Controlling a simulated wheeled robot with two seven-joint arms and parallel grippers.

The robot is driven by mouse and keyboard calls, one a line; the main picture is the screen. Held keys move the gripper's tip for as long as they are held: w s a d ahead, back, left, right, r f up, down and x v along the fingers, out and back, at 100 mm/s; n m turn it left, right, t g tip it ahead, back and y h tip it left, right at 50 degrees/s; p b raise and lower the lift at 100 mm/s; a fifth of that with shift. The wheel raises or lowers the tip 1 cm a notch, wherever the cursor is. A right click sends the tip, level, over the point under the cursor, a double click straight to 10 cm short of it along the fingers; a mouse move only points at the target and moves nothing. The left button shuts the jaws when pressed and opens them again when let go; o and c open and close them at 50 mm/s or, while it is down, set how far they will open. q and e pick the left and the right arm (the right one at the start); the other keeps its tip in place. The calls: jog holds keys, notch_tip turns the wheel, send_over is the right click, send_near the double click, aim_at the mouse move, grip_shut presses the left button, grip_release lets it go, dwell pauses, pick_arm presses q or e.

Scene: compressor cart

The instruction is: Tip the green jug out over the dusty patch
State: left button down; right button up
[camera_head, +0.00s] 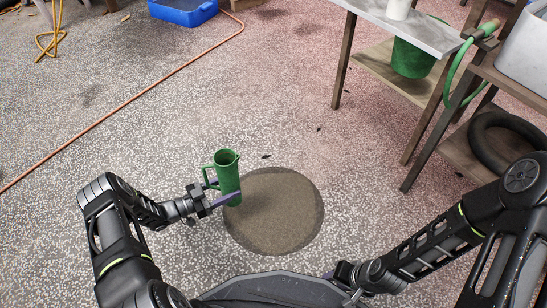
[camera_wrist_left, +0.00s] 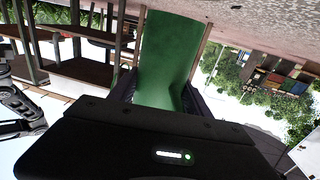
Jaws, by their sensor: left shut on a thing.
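The green jug (camera_head: 228,172) is held upright by my left gripper (camera_head: 224,193) at the left edge of the dusty patch. The jug's handle is on its left side and its spout is at the upper right. My left gripper is shut around the jug's body, which also fills the middle of the left wrist view (camera_wrist_left: 168,62). The dusty patch (camera_head: 276,212) is a round brown area on the speckled floor. My right gripper (camera_head: 345,285) is low in the head view, partly hidden, and its fingers cannot be made out clearly.
A bench with a grey top (camera_head: 420,22) and a green bucket (camera_head: 412,58) on its lower shelf stands at the upper right. A black tyre (camera_head: 503,140) lies on a shelf at the right. An orange hose (camera_head: 120,107) crosses the floor, and a blue tray (camera_head: 183,12) is at the back.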

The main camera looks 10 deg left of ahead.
aim_at(226, 178)
dwell(0.4)
pick_arm(q)
jog(key=shift+r+p, duration=1.65)
jog(key=shift+r, duration=0.9)
jog(key=shift+f, duration=0.1)
